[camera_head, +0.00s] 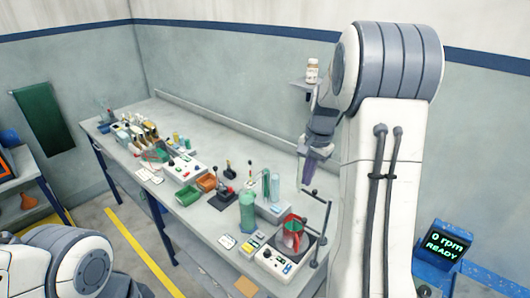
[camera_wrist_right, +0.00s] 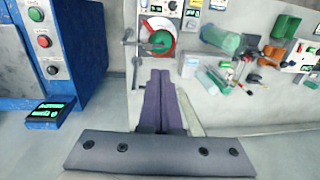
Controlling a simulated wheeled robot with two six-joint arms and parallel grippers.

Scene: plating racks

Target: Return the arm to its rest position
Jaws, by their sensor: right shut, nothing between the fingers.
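My right gripper (camera_head: 308,172) hangs down over the back part of the bench in the head view. Its purple fingers also show in the right wrist view (camera_wrist_right: 161,88); they are together with nothing between them. My right arm is raised, and its large white and grey links fill the right of the head view. My left arm shows only as a white and grey link at the lower left, and its gripper is out of view.
The bench (camera_head: 150,108) carries a red-and-green device (camera_head: 292,232), a green cylinder (camera_head: 247,212), orange trays (camera_head: 206,183) and several small tools. A blue machine (camera_wrist_right: 65,45) with a "0 rpm READY" display (camera_head: 445,240) stands right of the bench.

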